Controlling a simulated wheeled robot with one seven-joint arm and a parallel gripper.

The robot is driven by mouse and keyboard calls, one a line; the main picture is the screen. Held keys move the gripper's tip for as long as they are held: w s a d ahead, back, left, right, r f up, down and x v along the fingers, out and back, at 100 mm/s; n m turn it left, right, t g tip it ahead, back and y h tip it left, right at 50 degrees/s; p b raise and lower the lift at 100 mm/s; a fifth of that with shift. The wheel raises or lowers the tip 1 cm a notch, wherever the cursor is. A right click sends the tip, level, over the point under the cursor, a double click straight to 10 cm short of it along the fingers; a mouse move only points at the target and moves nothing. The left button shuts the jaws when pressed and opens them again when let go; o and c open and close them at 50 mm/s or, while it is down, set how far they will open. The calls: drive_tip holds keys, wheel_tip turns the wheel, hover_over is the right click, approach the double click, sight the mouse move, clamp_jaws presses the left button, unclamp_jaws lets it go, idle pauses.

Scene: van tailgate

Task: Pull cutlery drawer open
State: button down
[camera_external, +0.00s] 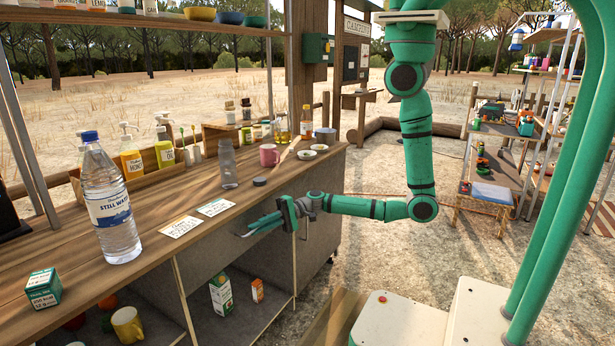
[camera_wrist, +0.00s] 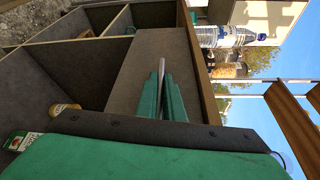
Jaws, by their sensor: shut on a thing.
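The cutlery drawer front (camera_external: 208,262) is a dark grey panel under the wooden counter top (camera_external: 190,225). In the external view it looks flush with the counter's front, and no opening shows above it. The drawer front (camera_wrist: 135,75) also fills the middle of the wrist view. Its handle is a thin pale metal bar (camera_wrist: 162,64). My gripper (camera_external: 252,230) reaches in from the right, and its green fingers are shut on the handle. In the wrist view, the fingers (camera_wrist: 160,82) close together at the bar, partly hiding it.
A water bottle (camera_external: 107,205), a small green-white box (camera_external: 43,289) and two cards stand or lie on the counter.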

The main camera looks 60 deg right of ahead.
drive_tip(key=s, duration=2.9)
drive_tip(key=shift+d, duration=0.1)
drive_tip(key=c, duration=1.9)
unclamp_jaws()
drive_tip(key=f+v, duration=0.1)
drive_tip(key=v, duration=0.9)
drive_tip(key=shift+d+r, duration=0.4)
drive_tip(key=shift+r, duration=0.1)
drive_tip(key=shift+s+f, duration=0.1)
drive_tip(key=shift+s, duration=0.05)
